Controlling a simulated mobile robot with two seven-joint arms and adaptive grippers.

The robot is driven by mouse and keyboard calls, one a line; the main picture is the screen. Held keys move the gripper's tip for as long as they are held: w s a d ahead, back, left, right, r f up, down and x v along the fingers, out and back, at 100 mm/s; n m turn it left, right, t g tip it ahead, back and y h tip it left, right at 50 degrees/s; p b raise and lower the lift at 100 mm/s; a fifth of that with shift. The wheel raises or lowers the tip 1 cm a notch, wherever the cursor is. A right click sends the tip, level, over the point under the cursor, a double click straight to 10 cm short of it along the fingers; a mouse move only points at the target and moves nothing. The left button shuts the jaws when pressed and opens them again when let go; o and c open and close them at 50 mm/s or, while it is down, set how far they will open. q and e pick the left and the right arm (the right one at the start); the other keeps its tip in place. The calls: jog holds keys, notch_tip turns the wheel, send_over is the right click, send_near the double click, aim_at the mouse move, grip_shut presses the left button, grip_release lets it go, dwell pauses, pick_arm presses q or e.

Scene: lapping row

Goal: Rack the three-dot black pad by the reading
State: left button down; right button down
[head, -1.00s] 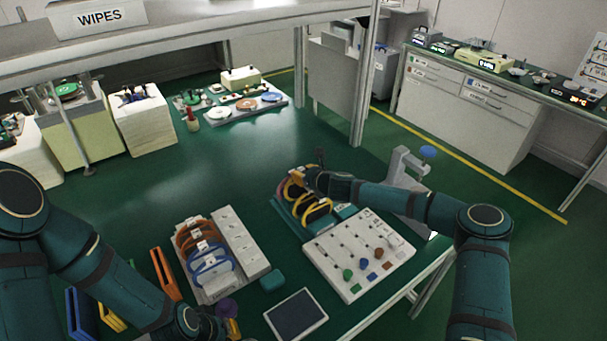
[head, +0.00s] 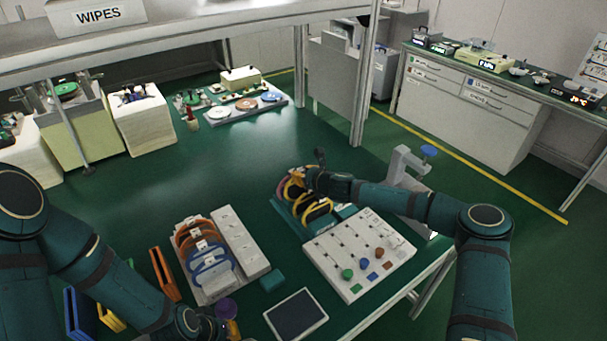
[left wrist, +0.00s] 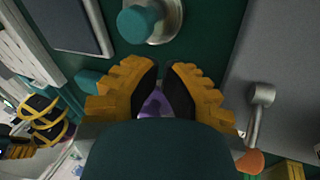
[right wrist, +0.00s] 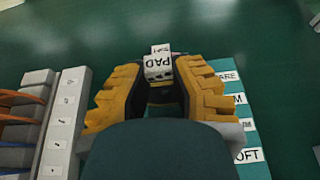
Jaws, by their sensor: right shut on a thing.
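My right gripper (head: 303,178) is at the far end of the green pad rack (head: 283,213). In the right wrist view the gripper (right wrist: 158,78) is shut on a white tag block marked PAD (right wrist: 158,68), with dark dots on its edge, too small to count surely. The pad body under the tag is hidden by the fingers. Yellow-rimmed black pads (head: 318,208) stand in the near part of the rack. My left gripper (left wrist: 162,72) is low over the near bench, its fingers close together around or above a purple thing (left wrist: 157,104); contact is unclear.
A white board with coloured knobs (head: 345,282) stands right of the rack. A grey holder with orange and blue hoops (head: 213,292) stands left, near a dark tablet (head: 297,314). A lit red display (head: 578,100) and a meter (head: 485,62) sit on the far bench.

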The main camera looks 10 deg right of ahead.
pick_arm(q)
jog(key=shift+f+b, duration=0.3)
jog(key=shift+f, duration=0.1)
pick_arm(e)
jog(key=shift+f, duration=0.45)
jog(key=c, duration=0.8)
grip_release()
jog(key=shift+c, duration=0.2)
jog(key=shift+f, duration=0.1)
jog(key=shift+s, duration=0.15)
jog(key=v, duration=1.2)
